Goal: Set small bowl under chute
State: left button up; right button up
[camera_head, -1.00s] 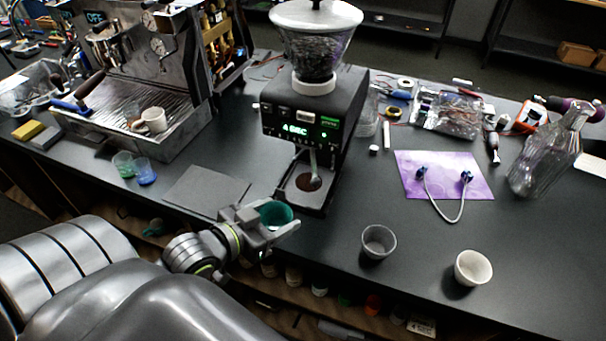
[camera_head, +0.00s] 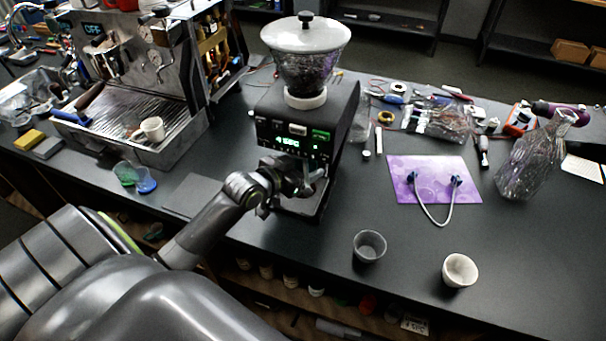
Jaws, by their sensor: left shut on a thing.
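The black grinder (camera_head: 327,142) with a clear bean hopper stands at the middle of the counter, its green display lit. My left gripper (camera_head: 302,183) is in front of it at chute height, just above its base tray (camera_head: 308,206). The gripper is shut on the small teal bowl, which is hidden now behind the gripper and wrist. The chute is mostly covered, so I cannot tell whether the bowl is directly under it. My right gripper is not in view.
A grey cup (camera_head: 369,246) and a white cup (camera_head: 459,270) stand at the front right. A purple mat (camera_head: 433,180) lies behind them. The espresso machine (camera_head: 130,75) is at the left, with a dark flat mat (camera_head: 196,194) before it. Counter between grinder and cups is clear.

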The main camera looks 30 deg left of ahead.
pick_arm(q)
notch_tip(320, 180, down, 3)
jog(key=shift+r, duration=0.1)
jog(key=shift+f, duration=0.3)
jog(key=shift+s, duration=0.1)
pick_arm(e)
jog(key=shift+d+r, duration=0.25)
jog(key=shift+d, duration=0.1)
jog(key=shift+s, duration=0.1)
pick_arm(q)
jog(key=shift+f, duration=0.2)
jog(key=o, duration=0.7)
jog(key=shift+o, duration=0.2)
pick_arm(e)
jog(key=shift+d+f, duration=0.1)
pick_arm(q)
jog(key=shift+r, duration=0.1)
